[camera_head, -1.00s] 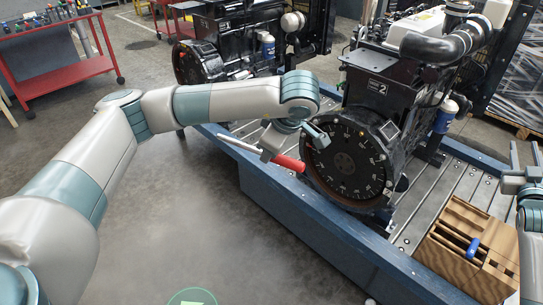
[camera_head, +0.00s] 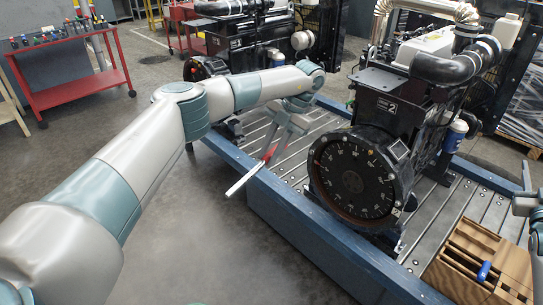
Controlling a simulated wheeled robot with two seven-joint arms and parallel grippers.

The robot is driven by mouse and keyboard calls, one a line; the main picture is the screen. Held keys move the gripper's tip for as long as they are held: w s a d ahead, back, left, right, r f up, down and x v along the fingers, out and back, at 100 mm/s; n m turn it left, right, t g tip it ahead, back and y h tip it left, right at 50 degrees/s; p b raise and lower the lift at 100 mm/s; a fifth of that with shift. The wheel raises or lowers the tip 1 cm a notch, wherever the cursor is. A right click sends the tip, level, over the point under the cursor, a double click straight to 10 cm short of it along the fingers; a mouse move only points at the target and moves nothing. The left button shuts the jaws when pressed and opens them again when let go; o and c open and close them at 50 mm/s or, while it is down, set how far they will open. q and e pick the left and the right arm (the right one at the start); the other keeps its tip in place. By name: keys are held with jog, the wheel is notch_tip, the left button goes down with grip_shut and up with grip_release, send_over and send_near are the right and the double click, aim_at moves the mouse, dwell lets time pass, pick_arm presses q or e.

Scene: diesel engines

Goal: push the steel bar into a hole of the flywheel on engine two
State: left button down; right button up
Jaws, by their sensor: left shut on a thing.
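Engine two (camera_head: 385,105), black and marked with a 2, stands right of centre. Its flywheel (camera_head: 350,182) is a dark upright disc facing me, with marks and small holes around its face. The steel bar (camera_head: 241,182) has a bright shaft and a red section. My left gripper (camera_head: 272,148) is shut on the bar near its red part, left of the flywheel and apart from it. The bar is tilted, its bright end pointing down and left past the platform edge. My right gripper (camera_head: 529,178) is at the right edge, partly cut off, fingers apart and empty.
Both engines stand on a slotted metal platform with a blue edge beam (camera_head: 330,225). Another engine (camera_head: 240,50) stands behind my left arm. A wooden crate (camera_head: 480,262) with a blue-handled item sits at lower right. A red cart (camera_head: 75,82) stands far left. The floor at lower centre is clear.

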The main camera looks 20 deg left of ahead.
pick_arm(q)
jog(key=n, duration=0.1)
jog(key=w+n+h, duration=0.1)
jog(key=a+n+g, duration=0.1)
jog(key=shift+w+a+f+n+h, duration=0.1)
jog(key=shift+w+f+n+h, duration=0.15)
jog(key=shift+f+n+h, duration=0.05)
jog(key=shift+w+a+f+n+h, duration=0.2)
jog(key=shift+a+n+h, duration=0.15)
jog(key=shift+n, duration=0.5)
jog(key=shift+w+a+f+n+h, duration=0.15)
jog(key=shift+w+a+n+h, duration=0.2)
jog(key=shift+n, duration=0.45)
jog(key=shift+w+a+f+n+h, duration=0.15)
jog(key=shift+n+h, duration=0.25)
jog(key=shift+n, duration=0.45)
jog(key=shift+s+a+f+n+h, duration=0.15)
jog(key=shift+a+f+n+h, duration=0.2)
jog(key=shift+n, duration=0.35)
jog(key=shift+a+f+n, duration=0.15)
jog(key=shift+n, duration=0.25)
jog(key=shift+h, duration=0.25)
jog(key=shift+f+n, duration=0.3)
jog(key=shift+n, duration=0.2)
jog(key=shift+a+f+n+h, duration=0.3)
jog(key=shift+f+n+h, duration=0.2)
jog(key=shift+f+n, duration=0.4)
